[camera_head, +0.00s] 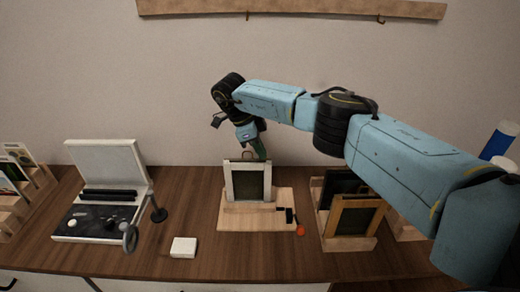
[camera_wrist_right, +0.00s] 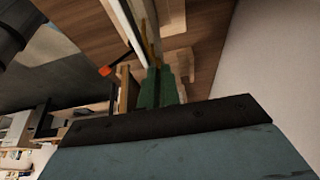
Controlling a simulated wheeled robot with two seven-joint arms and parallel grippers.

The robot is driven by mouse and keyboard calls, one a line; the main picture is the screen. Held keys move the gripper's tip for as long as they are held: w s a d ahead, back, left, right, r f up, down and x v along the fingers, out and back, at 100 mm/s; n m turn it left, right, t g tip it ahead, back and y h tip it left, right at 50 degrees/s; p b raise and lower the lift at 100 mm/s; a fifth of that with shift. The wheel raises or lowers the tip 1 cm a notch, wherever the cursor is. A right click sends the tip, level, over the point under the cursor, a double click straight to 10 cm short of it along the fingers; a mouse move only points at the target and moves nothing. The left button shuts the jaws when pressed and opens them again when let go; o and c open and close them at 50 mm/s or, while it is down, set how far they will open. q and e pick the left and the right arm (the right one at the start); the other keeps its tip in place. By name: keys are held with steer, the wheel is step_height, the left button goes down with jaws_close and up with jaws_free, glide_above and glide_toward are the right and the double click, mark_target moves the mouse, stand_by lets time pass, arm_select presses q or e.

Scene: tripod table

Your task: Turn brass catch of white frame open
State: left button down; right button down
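The white frame (camera_head: 231,183) with a dark panel stands upright on a light wooden stand (camera_head: 245,218) in the middle of the table. My right gripper (camera_head: 260,154) reaches down behind the frame's top edge. Its green fingers (camera_wrist_right: 160,88) lie close together in the right wrist view, beside the white frame's edge (camera_wrist_right: 130,28). A thin brass-coloured piece (camera_wrist_right: 152,54) shows just past the fingertips; I cannot tell whether they touch it. The catch's exact position is too small to make out. My left gripper is out of view.
A second stand with a wooden frame (camera_head: 333,221) is right of the white frame. An orange-red piece (camera_head: 300,230) lies by the stand's front right corner. A white block (camera_head: 183,247) and an open white case (camera_head: 105,160) are left. Bare table lies between.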

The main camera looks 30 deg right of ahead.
steer(key=c, duration=1.6)
jaws_free()
steer(key=shift+r, duration=0.1)
steer(key=v, duration=1.3)
steer(key=shift+w+r+b, duration=0.1)
steer(key=shift+r+b, duration=0.05)
steer(key=shift+b, duration=0.15)
